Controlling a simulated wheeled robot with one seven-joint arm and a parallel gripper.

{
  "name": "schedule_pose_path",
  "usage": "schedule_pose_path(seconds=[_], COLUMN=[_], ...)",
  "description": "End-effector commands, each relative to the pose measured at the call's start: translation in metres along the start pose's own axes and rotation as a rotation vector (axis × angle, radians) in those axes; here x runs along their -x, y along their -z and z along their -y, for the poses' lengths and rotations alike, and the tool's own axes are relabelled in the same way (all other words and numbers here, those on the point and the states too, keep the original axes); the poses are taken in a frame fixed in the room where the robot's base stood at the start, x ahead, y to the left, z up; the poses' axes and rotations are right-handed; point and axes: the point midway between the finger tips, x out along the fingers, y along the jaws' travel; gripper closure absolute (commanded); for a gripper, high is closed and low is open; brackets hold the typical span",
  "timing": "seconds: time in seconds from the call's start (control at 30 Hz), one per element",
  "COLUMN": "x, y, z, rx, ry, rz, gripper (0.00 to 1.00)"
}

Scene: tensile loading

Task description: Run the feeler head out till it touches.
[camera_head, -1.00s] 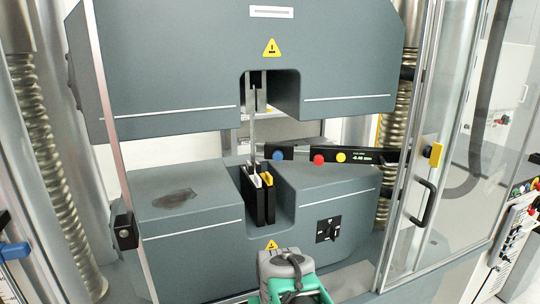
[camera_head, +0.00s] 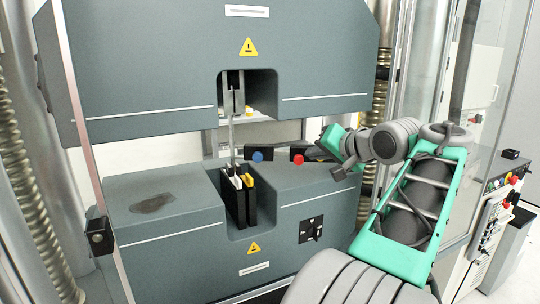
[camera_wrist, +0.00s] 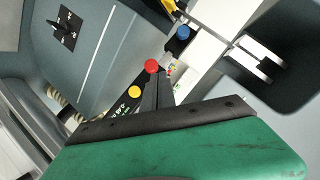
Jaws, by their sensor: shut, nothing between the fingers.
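The feeler arm is a black bar with a blue button (camera_head: 257,156), a red button (camera_head: 298,159) and a yellow button (camera_wrist: 134,91). Its dark head (camera_head: 268,156) lies just right of the thin upright specimen (camera_head: 232,135); whether they touch I cannot tell. My gripper (camera_wrist: 153,76) is shut and empty, its dark fingertips over the bar close by the red button (camera_wrist: 151,66). The blue button (camera_wrist: 183,32) is further along. Contact with the red button is unclear. My arm hides the bar's display in the head view.
The upper crosshead (camera_head: 170,60) and lower housing (camera_head: 165,225) stand above and below the bar. Black lower jaws (camera_head: 240,200) with white and yellow tops grip the specimen's foot. A black switch plate (camera_head: 312,229) is on the housing front. A clear guard door is at right.

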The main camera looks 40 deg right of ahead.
Motion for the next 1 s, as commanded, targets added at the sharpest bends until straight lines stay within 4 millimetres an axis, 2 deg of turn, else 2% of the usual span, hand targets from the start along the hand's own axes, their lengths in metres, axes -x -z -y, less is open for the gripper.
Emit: schedule_pose_path(seconds=[0.03,0.1,0.2,0.37,0.47,0.8,1.0], x=[0.000,0.001,0.001,-0.009,-0.025,-0.099,-0.120], y=[-0.006,-0.007,-0.003,-0.004,-0.005,-0.004,-0.024], z=[0.015,0.029,0.033,0.034,0.036,0.045,0.056], rx=[-0.084,-0.223,-0.361,-0.404,-0.404,-0.401,-0.400], ry=[0.058,0.109,0.124,0.123,0.123,0.122,0.120], rz=[0.015,0.020,0.015,0.021,0.023,0.023,0.020], gripper=[1.00,1.00,1.00,1.00,1.00,1.00,1.00])
